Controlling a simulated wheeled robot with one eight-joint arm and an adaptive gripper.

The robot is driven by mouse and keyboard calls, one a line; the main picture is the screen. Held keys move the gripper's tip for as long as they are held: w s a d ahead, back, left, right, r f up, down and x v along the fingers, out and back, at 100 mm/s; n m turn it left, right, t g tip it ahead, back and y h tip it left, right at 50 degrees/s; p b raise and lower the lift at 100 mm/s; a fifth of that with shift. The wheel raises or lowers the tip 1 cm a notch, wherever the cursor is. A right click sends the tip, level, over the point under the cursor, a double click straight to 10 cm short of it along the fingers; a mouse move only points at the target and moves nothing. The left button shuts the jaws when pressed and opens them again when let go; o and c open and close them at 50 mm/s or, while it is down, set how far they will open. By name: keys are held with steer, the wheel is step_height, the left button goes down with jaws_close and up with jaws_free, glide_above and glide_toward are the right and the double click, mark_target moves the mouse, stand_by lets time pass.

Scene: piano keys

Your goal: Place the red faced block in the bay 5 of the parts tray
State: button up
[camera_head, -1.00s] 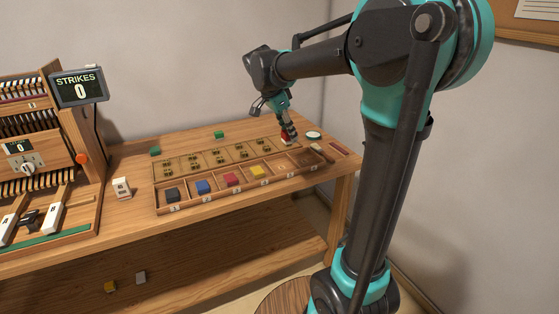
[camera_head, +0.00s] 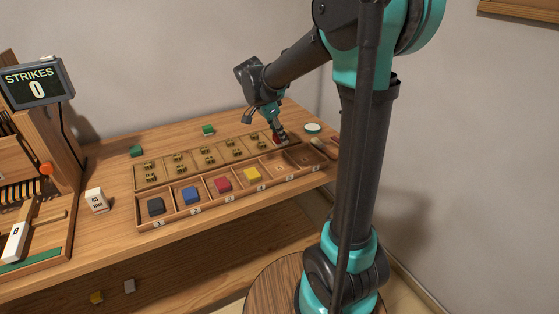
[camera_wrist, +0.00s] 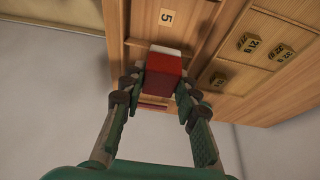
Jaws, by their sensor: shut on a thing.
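My gripper (camera_head: 275,135) is shut on the red faced block (camera_wrist: 165,73), which shows a red face and a pale edge in the wrist view. In the head view the block (camera_head: 277,140) is small and partly hidden by my fingers, near the right end of the tray's back part. The parts tray (camera_head: 215,203) has numbered bays along its front. Bay 5 (camera_head: 279,168) looks empty in the head view. The label 5 (camera_wrist: 167,17) shows beyond the block in the wrist view. The block's height above the tray is unclear.
Bays 1 to 4 hold a black block (camera_head: 156,206), a blue block (camera_head: 190,195), a red block (camera_head: 222,184) and a yellow block (camera_head: 252,174). Several brass pieces (camera_head: 208,156) stand behind them.

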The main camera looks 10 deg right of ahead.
step_height(320, 180, down, 11)
steer(key=shift+r, duration=0.15)
stand_by(0.4)
steer(key=o, duration=0.9)
steer(key=shift+o, duration=0.2)
steer(key=v, duration=1.1)
steer(key=s+d+f+n+t+y, duration=0.1)
steer(key=s+d+f+n, duration=0.1)
steer(key=s+f+n, duration=0.2)
steer(key=s+d+f+n+t+y, duration=0.1)
steer(key=s+d+f+n, duration=0.2)
steer(key=s, duration=0.6)
steer(key=s+d+f+n+y, duration=0.2)
steer(key=s+d+f+n, duration=0.1)
steer(key=s+f+n, duration=0.2)
steer(key=s+n, duration=0.2)
steer(key=shift+s+t, duration=0.35)
steer(key=shift+t, duration=0.05)
steer(key=shift+r, duration=0.1)
